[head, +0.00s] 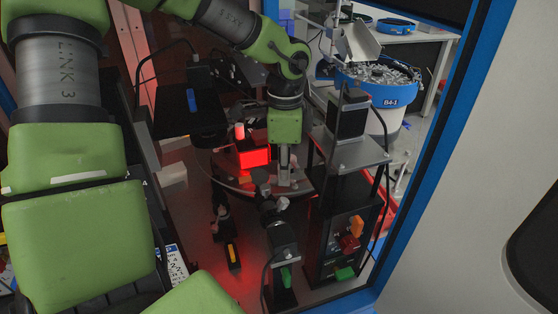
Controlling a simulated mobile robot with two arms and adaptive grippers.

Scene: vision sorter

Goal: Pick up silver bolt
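No single silver bolt can be made out. Many small silvery parts lie in the feeder bowl (346,77) at the upper right, too small to tell apart. My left gripper (285,180) points down over the round glass plate (238,185) inside the machine. Its narrow grey fingers are seen edge-on, so whether they are open or shut is unclear. Whether anything is between the fingertips cannot be seen. My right gripper is not in view.
A red-lit box (253,157) stands just left of my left gripper. A camera unit (348,115) on a shelf stands close on its right. A dark cabinet (335,240) with coloured buttons is below the shelf. A blue frame (437,150) bounds the opening on the right.

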